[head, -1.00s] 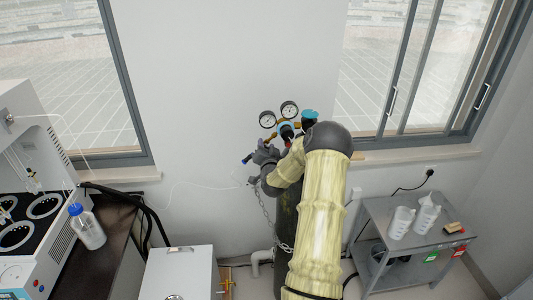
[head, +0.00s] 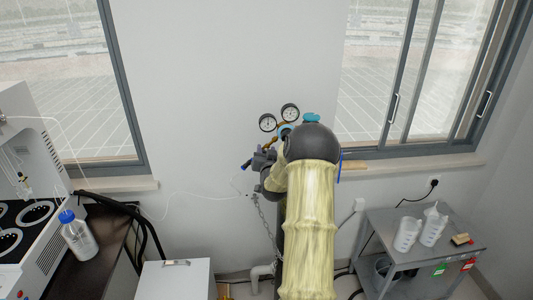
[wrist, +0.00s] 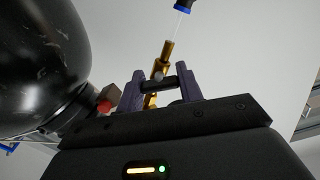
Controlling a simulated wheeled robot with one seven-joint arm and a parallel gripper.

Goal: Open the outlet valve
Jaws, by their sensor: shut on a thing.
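The regulator on the gas cylinder has two round gauges (head: 290,112) and brass fittings, with a blue-tipped outlet (head: 246,165) at its left. In the wrist view, a brass outlet line (wrist: 167,50) runs up to a blue end (wrist: 184,5). A small black handle (wrist: 158,83) crosses the brass outlet valve between my two purple-grey fingers. My gripper (wrist: 160,87) is shut on this handle. In the head view my gripper (head: 262,160) is at the left of the regulator. My arm hides most of the cylinder and part of the regulator.
A chain (head: 262,215) hangs beside the cylinder. A grey cart (head: 415,222) with white jugs stands at right. A blue-capped bottle (head: 79,237) stands on the dark bench at left, and a white box (head: 176,280) is at the front. Windows flank the wall.

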